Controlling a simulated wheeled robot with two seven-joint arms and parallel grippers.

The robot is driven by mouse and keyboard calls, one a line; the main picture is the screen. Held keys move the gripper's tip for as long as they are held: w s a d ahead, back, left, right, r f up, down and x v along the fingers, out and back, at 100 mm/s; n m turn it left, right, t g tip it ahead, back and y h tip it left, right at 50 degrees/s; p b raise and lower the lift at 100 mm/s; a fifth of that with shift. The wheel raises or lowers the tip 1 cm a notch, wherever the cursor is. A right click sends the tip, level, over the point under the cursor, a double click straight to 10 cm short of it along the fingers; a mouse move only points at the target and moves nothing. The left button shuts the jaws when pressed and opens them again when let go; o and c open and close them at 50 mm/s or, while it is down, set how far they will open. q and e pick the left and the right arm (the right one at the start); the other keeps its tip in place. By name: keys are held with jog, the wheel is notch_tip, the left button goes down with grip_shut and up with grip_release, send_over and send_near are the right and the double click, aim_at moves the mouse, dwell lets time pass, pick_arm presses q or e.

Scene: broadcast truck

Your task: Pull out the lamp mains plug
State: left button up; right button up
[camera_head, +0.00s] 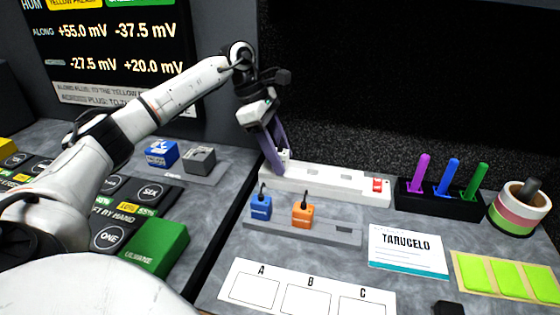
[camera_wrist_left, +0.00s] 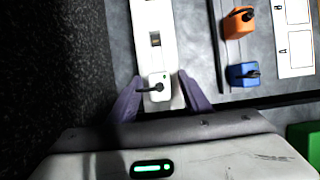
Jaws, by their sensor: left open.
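A white plug (camera_wrist_left: 157,82) with a short dark lead sits in the end of a white power strip (camera_wrist_left: 156,18). In the head view the strip (camera_head: 333,184) lies at the back of the worktop, and the plug (camera_head: 285,156) is at its left end, partly hidden by my gripper. My left gripper (camera_head: 278,167) points down at that end, its purple fingers open. In the left wrist view the fingers (camera_wrist_left: 159,88) stand either side of the plug, with a visible gap on each side. No lettering on the plug is readable. My right gripper is not in view.
The strip has a red switch (camera_head: 377,185) at its right end. In front, a grey rail (camera_head: 331,234) holds blue (camera_head: 261,208) and orange (camera_head: 302,215) blocks with leads. A black rack (camera_head: 440,200) with coloured pegs and tape rolls (camera_head: 519,209) stand right. A dark wall rises behind.

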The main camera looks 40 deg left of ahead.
pick_arm(q)
grip_shut()
jog(key=shift+r, duration=0.15)
